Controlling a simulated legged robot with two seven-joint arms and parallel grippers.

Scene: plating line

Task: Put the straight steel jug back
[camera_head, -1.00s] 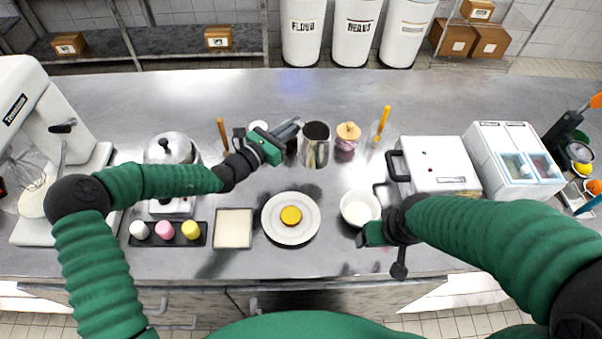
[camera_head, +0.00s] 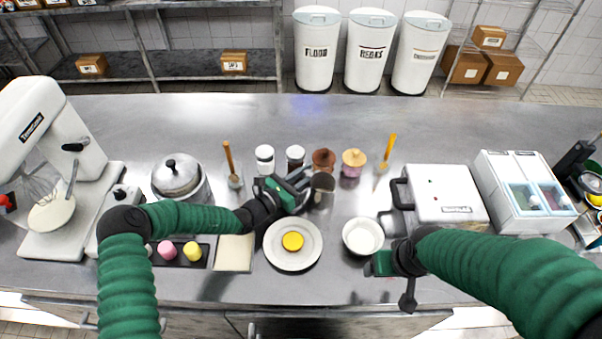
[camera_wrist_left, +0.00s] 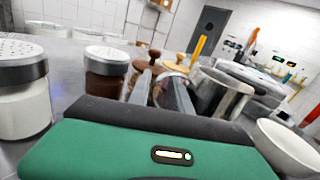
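The straight steel jug (camera_head: 321,193) stands roughly upright behind and to the right of the white plate (camera_head: 292,262). My left gripper (camera_head: 303,181) is at its left side, with its fingers closed on it. In the left wrist view the jug (camera_wrist_left: 218,92) shows just beyond and right of the fingers (camera_wrist_left: 163,85). The exact grip is partly hidden, and I cannot tell whether the jug's base touches the counter. My right gripper (camera_head: 380,263) hangs in front of the white bowl (camera_head: 363,236); its fingers are not clear.
A lidded pot (camera_head: 178,178) is at left, a white appliance (camera_head: 446,195) at right. The plate holds a yellow round (camera_head: 292,241). The back counter is clear.

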